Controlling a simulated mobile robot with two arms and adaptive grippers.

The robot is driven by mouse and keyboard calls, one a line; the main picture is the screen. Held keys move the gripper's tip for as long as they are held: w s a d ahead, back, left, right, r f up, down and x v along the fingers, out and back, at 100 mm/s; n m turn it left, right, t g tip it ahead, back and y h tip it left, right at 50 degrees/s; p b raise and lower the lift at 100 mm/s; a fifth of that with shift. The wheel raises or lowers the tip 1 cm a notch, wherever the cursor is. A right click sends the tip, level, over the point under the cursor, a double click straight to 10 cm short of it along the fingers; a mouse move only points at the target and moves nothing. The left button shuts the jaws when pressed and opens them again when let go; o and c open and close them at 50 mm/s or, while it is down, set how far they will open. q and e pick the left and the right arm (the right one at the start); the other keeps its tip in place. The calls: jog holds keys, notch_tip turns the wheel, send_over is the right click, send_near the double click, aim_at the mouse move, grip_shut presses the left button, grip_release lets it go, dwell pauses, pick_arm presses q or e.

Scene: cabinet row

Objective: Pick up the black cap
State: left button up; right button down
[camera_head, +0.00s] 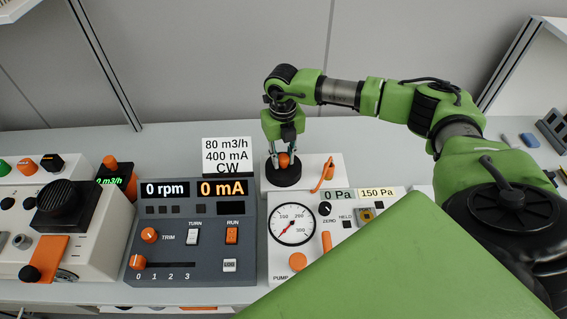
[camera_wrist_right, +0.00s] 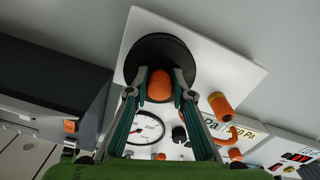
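The black cap is a round black disc (camera_head: 283,178) with an orange knob on top, on the white box at the back of the counter. In the right wrist view the black cap (camera_wrist_right: 135,62) lies over the white top, its orange knob between my fingers. My right gripper (camera_head: 284,160) reaches down from above, with one finger on each side of the knob. The fingertips (camera_wrist_right: 160,80) are very close to the knob; I cannot tell whether they press on it. No gap shows between cap and box. My left gripper is not in view.
The white box (camera_head: 326,166) has an orange hooked part on its right. A dark console (camera_head: 190,230) stands front left and a white gauge panel (camera_head: 292,224) in front. A label card (camera_head: 227,152) stands left of the cap. The grey wall is behind.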

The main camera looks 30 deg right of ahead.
aim_at(283, 155)
jog(key=shift+r, duration=0.15)
jog(key=shift+r+b, duration=0.25)
jog(key=shift+b, duration=0.1)
notch_tip(283, 155, up, 2)
jog(key=shift+w+r+b, duration=0.1)
jog(key=shift+r+b, duration=0.05)
jog(key=shift+b, duration=0.5)
jog(key=s+d+r+b, duration=0.4)
jog(key=s+d+r, duration=0.5)
jog(key=s+r, duration=0.15)
notch_tip(283, 155, up, 11)
jog(key=p, duration=0.9)
jog(key=shift+s+r+p, duration=0.2)
jog(key=shift+p, duration=0.15)
jog(key=shift+w, duration=0.1)
